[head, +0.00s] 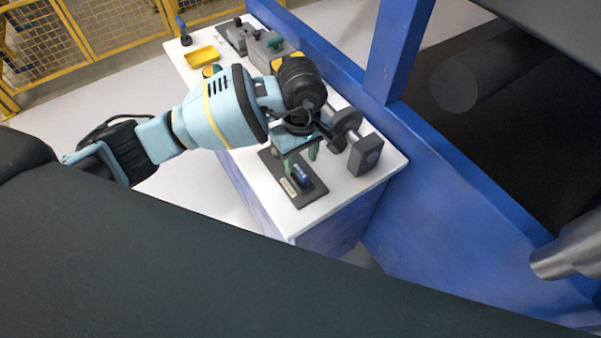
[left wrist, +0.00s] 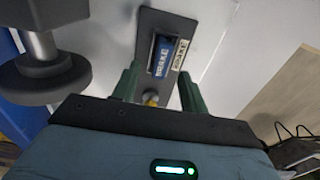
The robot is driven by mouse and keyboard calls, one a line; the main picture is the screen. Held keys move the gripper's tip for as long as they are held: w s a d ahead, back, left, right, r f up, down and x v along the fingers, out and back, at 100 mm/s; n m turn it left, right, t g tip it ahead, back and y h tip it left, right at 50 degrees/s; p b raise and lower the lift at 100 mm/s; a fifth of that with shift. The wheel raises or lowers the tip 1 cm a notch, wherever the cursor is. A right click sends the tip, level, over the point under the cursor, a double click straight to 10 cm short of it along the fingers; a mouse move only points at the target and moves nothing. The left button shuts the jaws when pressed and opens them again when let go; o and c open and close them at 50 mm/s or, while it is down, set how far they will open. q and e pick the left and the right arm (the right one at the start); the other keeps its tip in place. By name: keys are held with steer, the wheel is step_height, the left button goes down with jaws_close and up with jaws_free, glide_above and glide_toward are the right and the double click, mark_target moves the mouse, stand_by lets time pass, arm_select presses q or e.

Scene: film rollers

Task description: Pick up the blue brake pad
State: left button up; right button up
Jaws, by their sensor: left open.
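The blue brake pad (head: 303,174) lies on a dark plate (head: 314,193) near the front end of the white-topped bench. In the left wrist view the blue pad (left wrist: 161,58) has pale lettering and sits beside a beige lettered strip (left wrist: 179,54). My left gripper (head: 301,160) is open above the plate, its green fingers pointing down. In the left wrist view the gripper (left wrist: 158,84) has its fingers on either side of the pad's line, with the pad beyond the tips and nothing held. My right gripper is not in view.
A dark roller stand with metal shaft (head: 365,154) stands close to the right of my left gripper. A yellow tray (head: 202,57) and grey fixtures (head: 237,35) are at the bench's far end. A blue frame post (head: 398,50) rises behind the bench.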

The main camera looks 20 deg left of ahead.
mark_target(300, 171)
arm_select(q)
steer(key=shift+f, duration=1.9)
steer(key=shift+s, duration=0.1)
steer(key=shift+c, duration=0.3)
jaws_close()
